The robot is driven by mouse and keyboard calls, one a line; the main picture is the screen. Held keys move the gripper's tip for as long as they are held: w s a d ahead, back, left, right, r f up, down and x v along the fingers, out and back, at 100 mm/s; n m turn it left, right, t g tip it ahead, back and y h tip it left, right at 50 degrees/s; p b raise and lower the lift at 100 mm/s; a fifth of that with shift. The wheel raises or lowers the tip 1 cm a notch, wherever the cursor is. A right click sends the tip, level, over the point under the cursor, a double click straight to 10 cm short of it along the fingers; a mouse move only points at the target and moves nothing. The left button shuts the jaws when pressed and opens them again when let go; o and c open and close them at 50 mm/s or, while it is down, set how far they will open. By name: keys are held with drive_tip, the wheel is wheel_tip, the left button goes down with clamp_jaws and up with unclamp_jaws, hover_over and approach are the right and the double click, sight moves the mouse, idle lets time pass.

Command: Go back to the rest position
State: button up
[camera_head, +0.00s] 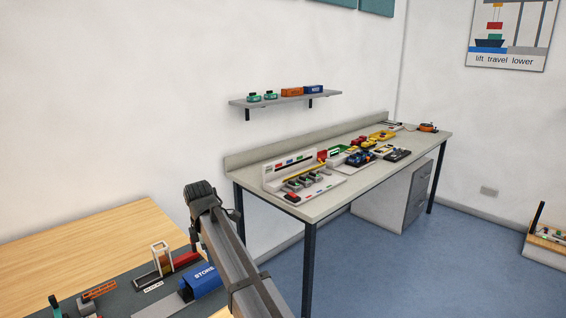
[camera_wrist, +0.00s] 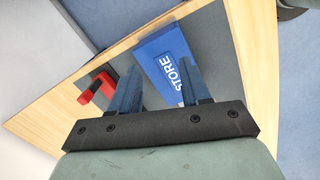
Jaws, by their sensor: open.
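My gripper (camera_wrist: 158,78) shows in the wrist view with its two dark fingers apart and nothing between them. It is above the wooden table, with a blue box marked STORE (camera_wrist: 168,58) and a red block-like piece (camera_wrist: 98,86) beyond the fingers. In the head view my arm crosses the lower middle, and the gripper itself is not seen. The blue STORE box (camera_head: 203,279) stands on the dark mat there, partly hidden by my arm. A red piece (camera_head: 186,259) lies near it.
The wooden table (camera_head: 95,235) carries a dark mat (camera_head: 135,296) with a small white-and-wood gantry (camera_head: 161,258) and an orange piece (camera_head: 99,290). A grey bench (camera_head: 330,197) with several models stands behind. A wall shelf (camera_head: 285,99) is above it.

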drive_tip(key=w+d+f+m, duration=0.3)
drive_tip(key=w+d+f, duration=0.2)
drive_tip(key=d, duration=0.3)
drive_tip(key=s+d+f+m+g, duration=0.1)
drive_tip(key=s+d+f+m, duration=0.25)
drive_tip(key=d+f, duration=0.45)
drive_tip(key=s+d+f+m+g+h, duration=0.1)
drive_tip(key=s+d+f+m, duration=0.2)
drive_tip(key=f, duration=0.8)
drive_tip(key=s+d+f+m+g, duration=0.1)
drive_tip(key=s+d+f+m, duration=0.1)
drive_tip(key=s+d+f, duration=0.6)
drive_tip(key=s+d+f+m+g, duration=0.1)
drive_tip(key=s+d+f+m, duration=0.25)
drive_tip(key=s+f, duration=0.4)
drive_tip(key=s+d+f+m+g, duration=0.1)
drive_tip(key=s+d+f+m, duration=0.1)
drive_tip(key=s+d+f, duration=0.45)
drive_tip(key=s+d+f+m+g, duration=0.1)
drive_tip(key=s+f+m, duration=0.2)
drive_tip(key=s, duration=0.7)
drive_tip(key=s+d+f+m+g+y, duration=0.1)
drive_tip(key=s+f, duration=0.4)
drive_tip(key=s, duration=0.6)
drive_tip(key=shift+d+m+g, duration=0.4)
drive_tip(key=shift+d+m, duration=0.2)
drive_tip(key=shift+m, duration=0.5)
drive_tip(key=shift+f, duration=0.1)
